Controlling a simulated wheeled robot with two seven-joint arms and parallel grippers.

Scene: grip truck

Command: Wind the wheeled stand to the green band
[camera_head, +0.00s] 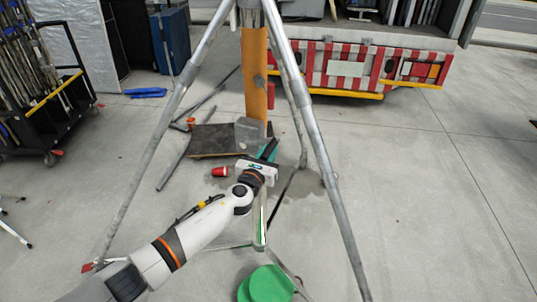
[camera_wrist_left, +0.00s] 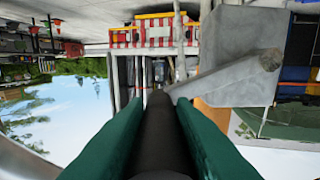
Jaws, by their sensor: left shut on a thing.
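The wheeled stand has grey tubular legs (camera_head: 315,130) and an orange column (camera_head: 255,75) with a grey housing (camera_head: 250,131) low on it. My left gripper (camera_head: 269,150) is beside this housing, its green fingers closed. In the left wrist view, the green fingers (camera_wrist_left: 160,125) press on both sides of a dark round crank handle (camera_wrist_left: 160,150). A grey crank arm (camera_wrist_left: 225,82) shows just beyond it. A narrow upright piece with a green strip (camera_head: 263,225) stands below the gripper; I cannot tell whether this is the green band. My right gripper is out of view.
A truck with a red-and-white striped rear (camera_head: 345,67) stands behind. A dark cart of poles (camera_head: 45,105) is at left. A dark board (camera_head: 212,140) and loose tubes lie behind the gripper; a green disc (camera_head: 267,284) is in front. The floor at right is clear.

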